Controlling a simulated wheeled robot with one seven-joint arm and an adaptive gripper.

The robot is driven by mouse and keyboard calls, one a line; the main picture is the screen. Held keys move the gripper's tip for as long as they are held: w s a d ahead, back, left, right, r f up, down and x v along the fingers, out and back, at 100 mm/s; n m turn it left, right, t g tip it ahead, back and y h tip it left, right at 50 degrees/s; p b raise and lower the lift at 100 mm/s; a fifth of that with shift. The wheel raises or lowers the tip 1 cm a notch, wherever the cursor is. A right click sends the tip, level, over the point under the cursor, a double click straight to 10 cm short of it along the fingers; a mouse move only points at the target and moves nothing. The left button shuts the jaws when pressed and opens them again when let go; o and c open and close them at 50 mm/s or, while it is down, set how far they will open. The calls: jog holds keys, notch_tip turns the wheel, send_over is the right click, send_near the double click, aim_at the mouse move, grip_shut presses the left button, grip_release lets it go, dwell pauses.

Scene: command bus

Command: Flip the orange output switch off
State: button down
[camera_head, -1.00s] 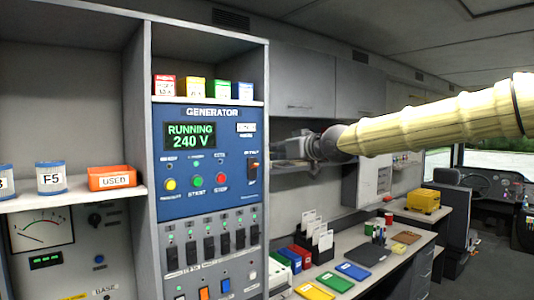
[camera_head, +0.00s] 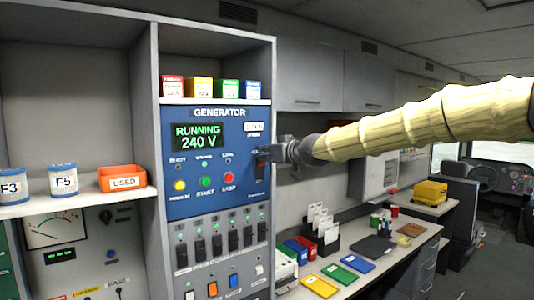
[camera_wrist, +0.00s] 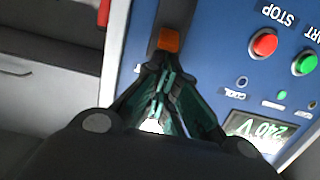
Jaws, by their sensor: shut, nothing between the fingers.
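The orange output switch (camera_wrist: 168,40) is on the right edge of the blue generator panel (camera_head: 180,207). In the wrist view its orange part lies just past my fingertips. In the head view the switch (camera_head: 262,166) looks mostly dark, partly covered by my gripper. My gripper (camera_head: 277,153) reaches the panel from the right; in the wrist view its fingertips (camera_wrist: 163,66) are together and empty. I cannot tell whether they touch the switch. The display (camera_head: 197,136) reads RUNNING 240 V.
Yellow, green and red buttons (camera_head: 229,178) sit left of the switch. Several black breakers (camera_head: 234,240) are below, with an orange switch (camera_head: 212,289) lower down. Small coloured boxes (camera_head: 199,87) stand on the shelf above. A desk with folders (camera_head: 320,285) is at the right.

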jog(key=shift+s+f+b, duration=0.1)
jog(key=shift+f+b, duration=0.2)
jog(key=shift+b, duration=0.6)
jog(key=shift+d+r, duration=0.1)
jog(key=shift+r, duration=0.05)
jog(key=shift+t+b, duration=0.3)
